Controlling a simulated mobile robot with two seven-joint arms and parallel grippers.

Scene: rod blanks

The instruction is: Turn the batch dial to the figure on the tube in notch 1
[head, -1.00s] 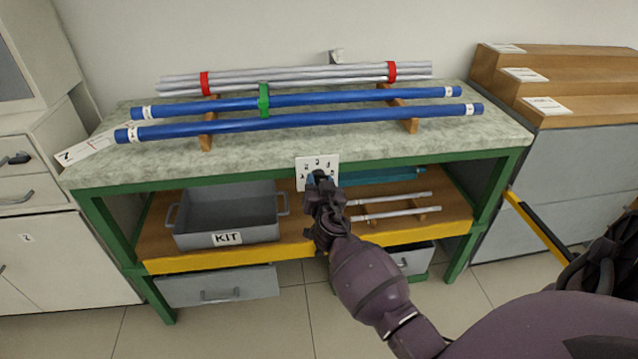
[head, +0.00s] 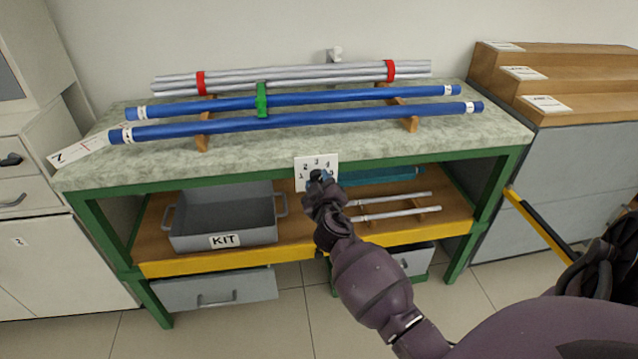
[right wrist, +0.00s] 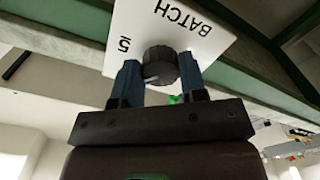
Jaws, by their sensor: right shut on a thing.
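The white batch dial plate (head: 318,165) is on the front of the green bench. Small figures form an arc on it; 2, 3 and 4 read along the top. My right gripper (head: 319,179) reaches up to it and covers its lower middle. In the right wrist view, its fingers are shut on the black dial knob (right wrist: 159,62), one on each side. The plate there (right wrist: 170,30) shows BATCH upside down and a 5. Two blue tubes, a front one (head: 300,120) and a rear one (head: 350,97), lie on wooden rests. Their white end labels are too small to read.
Grey rods (head: 300,75) with red bands lie behind the tubes. A white card (head: 80,152) is at the bench's left end. A grey KIT bin (head: 225,222) and light rods (head: 395,214) are on the lower shelf. Wooden steps (head: 580,85) stand at right.

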